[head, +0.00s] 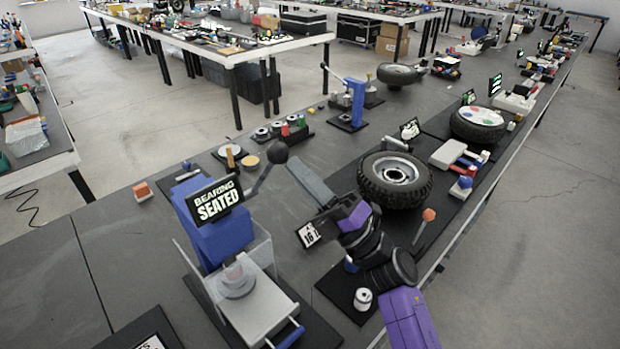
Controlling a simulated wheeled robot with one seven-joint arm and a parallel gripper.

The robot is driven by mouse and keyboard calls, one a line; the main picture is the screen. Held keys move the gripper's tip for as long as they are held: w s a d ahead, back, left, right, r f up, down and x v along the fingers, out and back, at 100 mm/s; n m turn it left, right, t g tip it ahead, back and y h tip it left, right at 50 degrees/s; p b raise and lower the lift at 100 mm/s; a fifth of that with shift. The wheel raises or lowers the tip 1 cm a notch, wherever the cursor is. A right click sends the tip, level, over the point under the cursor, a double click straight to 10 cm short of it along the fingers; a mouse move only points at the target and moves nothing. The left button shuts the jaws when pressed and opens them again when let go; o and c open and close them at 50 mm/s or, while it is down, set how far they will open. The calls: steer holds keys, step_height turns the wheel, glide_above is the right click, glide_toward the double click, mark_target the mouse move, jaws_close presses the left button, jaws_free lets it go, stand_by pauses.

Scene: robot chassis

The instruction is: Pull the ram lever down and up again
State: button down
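The blue press (217,240) stands at the front left on a black base, with a "BEARING SEATED" sign (214,200) at its head. Its ram lever (261,180) rises from the right side of the head, slanting up to the right to a black ball knob (278,152). A clear guard surrounds the work area, where a round metal part (237,282) sits on the light-grey bed. My purple and black arm reaches in from the lower right. The end with my gripper (347,215) is right of the lever, seemingly apart from it.
A small display reading about "16.1" (310,235) shows between press and arm. A black tyre (394,180) and an orange-knobbed lever (428,215) are to the right. A white spool (362,299) is beside my arm. Small cups (277,129) and a blue stand (356,100) are behind.

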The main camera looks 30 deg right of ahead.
steer(key=w+a+r+b, duration=0.2)
steer(key=w+a+r, duration=0.2)
steer(key=w, duration=0.8)
steer(key=shift+r, duration=1.3)
